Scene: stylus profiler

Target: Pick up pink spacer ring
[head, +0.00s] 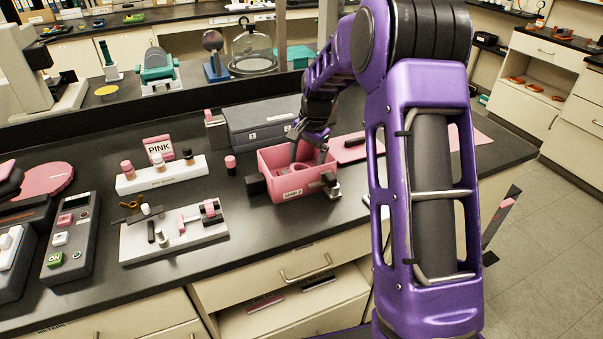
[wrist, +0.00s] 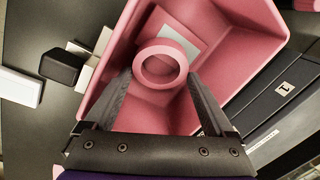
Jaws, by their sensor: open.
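The pink spacer ring (wrist: 138,65) lies inside a pink open bin, near a light grey patch on the bin's floor in the wrist view. The pink bin (head: 283,192) stands on the black bench, and its wall also shows in the wrist view (wrist: 255,20). My gripper (head: 310,150) reaches down into the bin from above. In the wrist view my gripper (wrist: 160,85) is open, with one finger on each side and the ring between and just beyond the fingertips. The ring does not appear to be held. It is partly visible in the head view (head: 300,169).
A dark grey case (head: 262,122) stands behind the bin. A pink mat (head: 362,147) lies to its right. A black block (wrist: 61,66) sits beside the bin's wall. White racks with small parts (head: 185,172) stand to the left. My purple arm covers the right side.

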